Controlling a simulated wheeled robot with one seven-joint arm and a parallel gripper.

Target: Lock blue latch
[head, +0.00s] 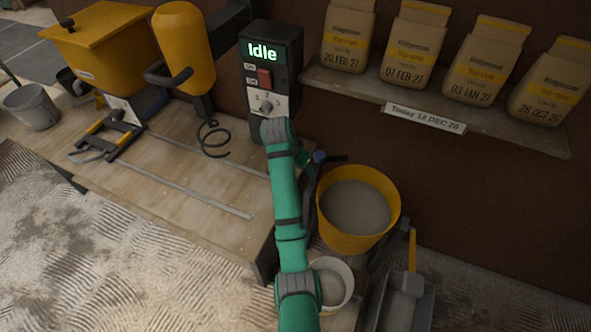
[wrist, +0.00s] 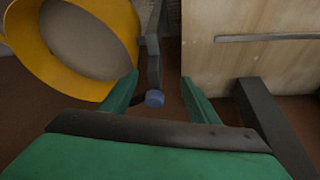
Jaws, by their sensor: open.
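The blue latch (head: 320,156) shows as a small blue knob beside the rim of the yellow bucket (head: 393,212) in the head view. In the wrist view the blue latch (wrist: 154,99) is a rounded blue end near a dark upright bracket (wrist: 152,62). My gripper (wrist: 161,77) is open, with one green finger on each side of the latch in that picture. I cannot tell whether either finger touches it. My gripper (head: 304,158) is mostly hidden behind my arm in the head view.
The wooden bench (head: 180,185) ends just left of my arm. A control box (head: 270,70) reading "Idle" stands behind. A white bucket (head: 347,272) and a dark scoop-like container (head: 405,300) stand in front. A shelf (head: 480,118) with paper bags is at right.

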